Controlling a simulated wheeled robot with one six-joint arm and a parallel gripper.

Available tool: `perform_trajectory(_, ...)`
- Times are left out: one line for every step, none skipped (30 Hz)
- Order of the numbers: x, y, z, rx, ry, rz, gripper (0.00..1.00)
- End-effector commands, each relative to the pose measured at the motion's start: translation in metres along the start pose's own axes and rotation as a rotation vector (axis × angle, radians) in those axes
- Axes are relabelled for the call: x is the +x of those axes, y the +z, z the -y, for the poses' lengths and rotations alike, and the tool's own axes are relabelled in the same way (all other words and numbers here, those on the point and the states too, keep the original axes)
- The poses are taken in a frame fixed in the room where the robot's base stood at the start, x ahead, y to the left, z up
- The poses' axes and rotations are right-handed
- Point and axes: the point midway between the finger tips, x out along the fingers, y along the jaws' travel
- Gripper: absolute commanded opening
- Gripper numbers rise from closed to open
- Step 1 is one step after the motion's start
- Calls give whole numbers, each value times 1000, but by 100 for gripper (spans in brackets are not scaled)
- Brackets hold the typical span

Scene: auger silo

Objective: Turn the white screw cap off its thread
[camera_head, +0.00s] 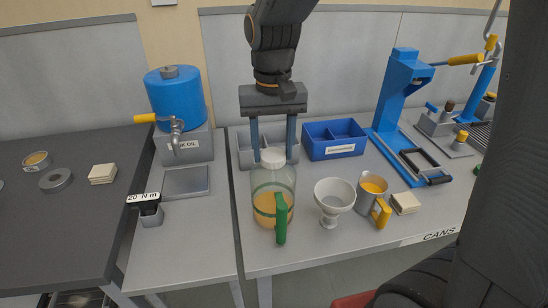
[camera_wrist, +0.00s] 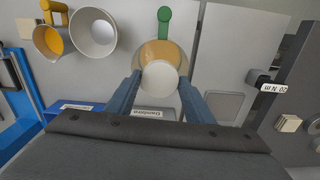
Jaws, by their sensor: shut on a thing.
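A clear jar (camera_head: 273,185) with green bands, a green handle and amber liquid stands upright near the table's front edge. It also shows in the wrist view (camera_wrist: 163,48). The white screw cap (camera_head: 272,156) is on top of the jar, and in the wrist view the cap (camera_wrist: 160,82) sits between the fingertips. My gripper (camera_head: 273,153) points straight down over the jar, its two blue fingers shut on the cap from either side. The thread is hidden under the cap.
A white funnel (camera_head: 333,196) and a yellow-handled measuring jug (camera_head: 372,190) stand close right of the jar. A grey bin (camera_head: 245,152) and a blue divided bin (camera_head: 334,139) are behind. A blue drum (camera_head: 175,98) with a tap is at back left. Bare table lies left of the jar.

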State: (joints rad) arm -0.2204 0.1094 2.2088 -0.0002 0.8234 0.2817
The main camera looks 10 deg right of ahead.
Motion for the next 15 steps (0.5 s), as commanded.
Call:
perform_trajectory(0, 0, 0, -78, 0, 0, 12)
perform_trajectory(0, 0, 0, -133, 0, 0, 12)
perform_trajectory(0, 0, 0, -205, 0, 0, 12)
perform_trajectory(0, 0, 0, -261, 0, 0, 12)
perform_trajectory(0, 0, 0, -314, 0, 0, 12)
perform_trajectory(0, 0, 0, -385, 0, 0, 12)
perform_trajectory(0, 0, 0, -372, 0, 0, 12)
perform_trajectory(0, 0, 0, -368, 0, 0, 12)
perform_trajectory(0, 0, 0, -366, 0, 0, 12)
perform_trajectory(0, 0, 0, -366, 0, 0, 12)
perform_trajectory(0, 0, 0, -366, 0, 0, 12)
perform_trajectory(-1, 0, 0, -366, 0, 0, 12)
perform_trajectory(-1, 0, 0, -365, 0, 0, 12)
perform_trajectory(-2, 0, 0, -365, 0, 0, 12)
perform_trajectory(-2, 0, 0, -365, 0, 0, 12)
